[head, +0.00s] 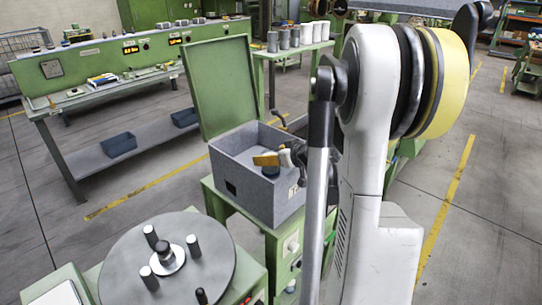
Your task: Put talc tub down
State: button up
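A grey open-topped box (233,181) with a raised green lid (217,88) stands on a green cabinet in the middle of the head view. My gripper (299,156), small and dark, is at the right side of the box opening, partly hidden behind my own arm. I cannot tell which of these, if either, is the talc tub, or whether my fingers are closed on one.
A round grey turntable (204,270) with upright pegs is at the front left. A long green control bench (70,100) with blue bins on its lower shelf stands at the back left. Several grey and white cylinders (295,38) stand on a green table behind. Floor is clear at the right.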

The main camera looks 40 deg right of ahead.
jog(key=shift+r, duration=0.1)
jog(key=shift+r, duration=0.2)
jog(key=p+v, duration=0.3)
jog(key=v, duration=0.9)
jog(key=w+a+r+n+g+y, duration=0.1)
jog(key=a+g+y, duration=0.15)
jog(key=a, duration=1.75)
jog(key=s+a+g+h, duration=0.1)
jog(key=s+a+g, duration=0.1)
jog(key=s+a, duration=0.8)
jog(key=a, duration=0.3)
jog(key=shift+a+r, duration=0.35)
jog(key=shift+w+g, duration=0.1)
jog(key=shift+g, duration=0.15)
